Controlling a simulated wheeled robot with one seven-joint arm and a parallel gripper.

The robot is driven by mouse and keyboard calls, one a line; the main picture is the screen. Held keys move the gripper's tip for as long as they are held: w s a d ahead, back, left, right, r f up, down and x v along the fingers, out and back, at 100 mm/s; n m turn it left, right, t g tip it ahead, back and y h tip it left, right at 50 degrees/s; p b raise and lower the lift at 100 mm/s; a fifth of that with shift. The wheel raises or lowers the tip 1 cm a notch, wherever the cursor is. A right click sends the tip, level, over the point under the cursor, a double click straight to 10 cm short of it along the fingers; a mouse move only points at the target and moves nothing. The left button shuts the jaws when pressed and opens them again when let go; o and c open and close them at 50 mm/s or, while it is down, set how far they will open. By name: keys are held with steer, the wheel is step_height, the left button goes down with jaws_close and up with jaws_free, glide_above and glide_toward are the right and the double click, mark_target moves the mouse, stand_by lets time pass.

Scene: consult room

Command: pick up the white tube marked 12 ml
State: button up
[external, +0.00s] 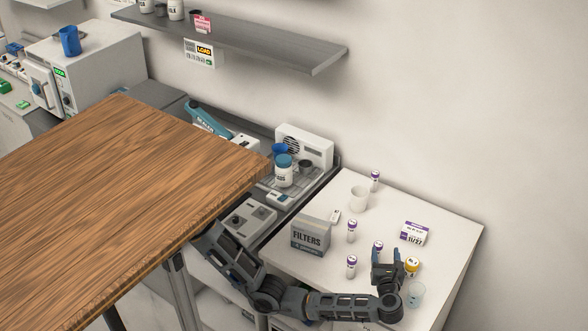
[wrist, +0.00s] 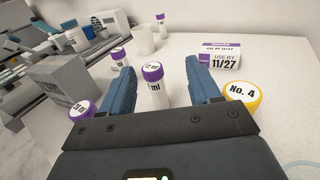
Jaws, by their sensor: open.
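Several white tubes with purple caps stand on the white table. One tube (wrist: 154,92) stands upright between my spread fingers in the wrist view. Its side label ends in "ml", but the number is too small to read surely. In the external view this tube (external: 377,248) is partly behind my gripper (external: 388,257). My gripper (wrist: 161,72) is open, with a gap to the tube on each side. Other tubes stand left of it, one near (wrist: 81,110) and one farther back (wrist: 118,58); another tube (wrist: 161,22) is far off. Their numbers are not clearly legible.
A yellow-capped bottle (wrist: 241,93) marked "No. 4" stands close by my right finger. A "USE BY 11/27" box (wrist: 220,56) lies beyond. A grey FILTERS box (external: 311,235) stands left, a white cup (external: 359,198) behind, and a clear cup (external: 416,294) near the edge.

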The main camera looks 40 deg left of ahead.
mark_target(377, 242)
steer(key=f, duration=0.1)
steer(key=a+f, duration=0.1)
steer(key=shift+s+a+f+n+y, duration=0.15)
steer(key=shift+f+n+y, duration=0.15)
steer(key=shift+a+f, duration=0.2)
steer(key=shift+a, duration=0.05)
steer(key=shift+p+x, duration=0.5)
steer(key=shift+x, duration=3.3)
steer(key=shift+d, duration=0.1)
steer(key=c, duration=1)
